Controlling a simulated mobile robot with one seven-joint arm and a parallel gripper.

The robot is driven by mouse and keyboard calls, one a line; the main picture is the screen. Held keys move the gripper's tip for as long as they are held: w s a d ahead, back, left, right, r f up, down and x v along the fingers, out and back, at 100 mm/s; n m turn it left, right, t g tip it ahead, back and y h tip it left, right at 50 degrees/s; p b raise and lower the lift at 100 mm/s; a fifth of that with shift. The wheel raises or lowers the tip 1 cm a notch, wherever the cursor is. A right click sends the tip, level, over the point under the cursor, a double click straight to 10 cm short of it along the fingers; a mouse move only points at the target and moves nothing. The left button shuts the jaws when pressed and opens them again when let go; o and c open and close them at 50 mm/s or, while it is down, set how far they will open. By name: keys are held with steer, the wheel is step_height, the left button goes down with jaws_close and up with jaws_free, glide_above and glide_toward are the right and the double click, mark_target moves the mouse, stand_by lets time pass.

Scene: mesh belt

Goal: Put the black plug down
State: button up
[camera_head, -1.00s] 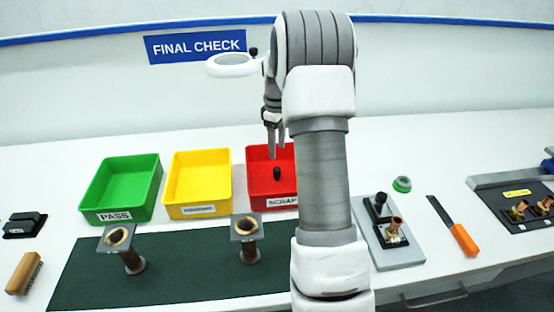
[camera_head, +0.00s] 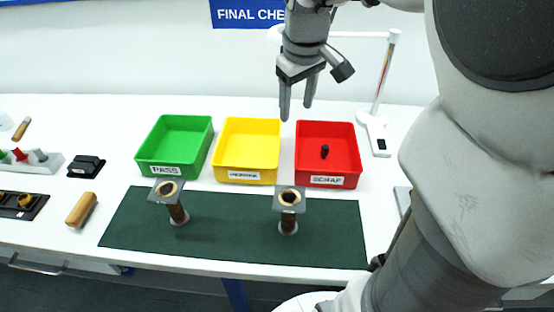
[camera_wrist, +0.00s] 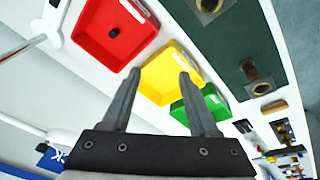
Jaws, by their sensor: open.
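The black plug (camera_head: 324,151) is inside the red SCRAP bin (camera_head: 345,179) on the table. In the wrist view the plug (camera_wrist: 113,33) shows as a small dark spot on the floor of the red bin (camera_wrist: 90,45). My gripper (camera_head: 296,112) is open and empty. In the head view it appears above the table, near the gap between the yellow and red bins. In the wrist view its fingers (camera_wrist: 160,85) are spread, with the yellow bin (camera_wrist: 170,70) beyond them and nothing between them.
The green PASS bin (camera_head: 175,147) and yellow bin (camera_head: 247,150) stand left of the red one. Two flanged pipe parts (camera_head: 175,205) (camera_head: 288,207) stand on the dark green mat (camera_head: 230,235) in front. A stand (camera_head: 385,90) rises behind right of the red bin.

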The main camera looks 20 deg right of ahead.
steer(key=s+a+m+t, duration=0.1)
steer(key=s+a, duration=0.3)
steer(key=s, duration=0.4)
steer(key=s+a+m+t, duration=0.2)
steer(key=s+a, duration=0.3)
steer(key=s, duration=0.3)
steer(key=shift+f+y, duration=0.4)
steer(key=shift+w, duration=0.1)
steer(key=shift+c, duration=0.8)
steer(key=shift+a, duration=0.1)
